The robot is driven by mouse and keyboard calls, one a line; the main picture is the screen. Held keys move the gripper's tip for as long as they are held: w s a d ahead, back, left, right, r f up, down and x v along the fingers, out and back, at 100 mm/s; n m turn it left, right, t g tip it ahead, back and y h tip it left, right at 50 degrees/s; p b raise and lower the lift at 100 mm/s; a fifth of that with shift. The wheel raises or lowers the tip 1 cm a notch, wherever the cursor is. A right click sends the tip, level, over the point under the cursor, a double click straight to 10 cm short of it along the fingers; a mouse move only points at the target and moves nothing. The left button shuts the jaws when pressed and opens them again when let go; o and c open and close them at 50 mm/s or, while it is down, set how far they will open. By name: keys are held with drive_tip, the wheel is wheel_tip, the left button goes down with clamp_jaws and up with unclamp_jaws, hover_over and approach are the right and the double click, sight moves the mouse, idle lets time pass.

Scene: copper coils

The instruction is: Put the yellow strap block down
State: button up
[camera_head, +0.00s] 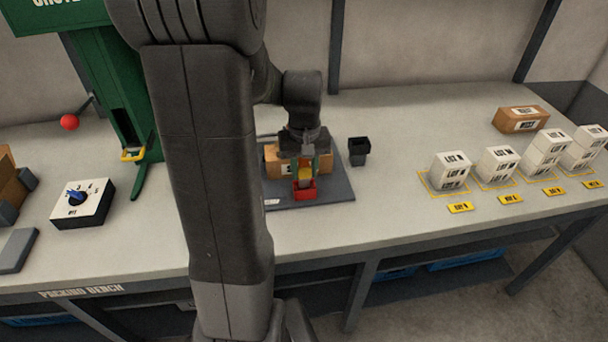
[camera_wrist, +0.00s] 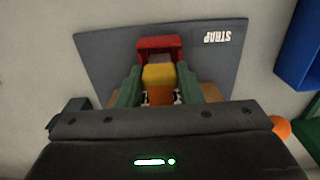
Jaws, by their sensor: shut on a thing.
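The yellow strap block (camera_head: 305,173) is between the fingers of my gripper (camera_head: 304,168), over the dark mat at the middle of the bench. In the wrist view the yellow block (camera_wrist: 158,75) has an orange lower part, and the green fingers of my gripper (camera_wrist: 158,88) flank it. A red holder (camera_head: 304,190) is right beside the block on the mat; it also shows in the wrist view (camera_wrist: 158,44). The dark mat (camera_head: 335,195) reads STRAP in the wrist view (camera_wrist: 105,55). I cannot tell whether the block touches the mat.
A brown box (camera_head: 272,158) is on the mat behind my gripper. A small black cup (camera_head: 359,152) stands right of the mat. White boxes (camera_head: 450,172) stand in marked spots at right. A green press (camera_head: 120,90) and a dial box (camera_head: 83,203) stand at left.

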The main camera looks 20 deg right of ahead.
sight(304, 167)
drive_tip(key=shift+f, duration=1.05)
drive_tip(key=shift+f, duration=0.15)
drive_tip(key=o, duration=1)
drive_tip(key=shift+c, duration=0.2)
wheel_tip(304, 167, up, 12)
drive_tip(key=shift+r+p, duration=0.2)
drive_tip(key=shift+p, duration=0.1)
drive_tip(key=shift+f, duration=0.1)
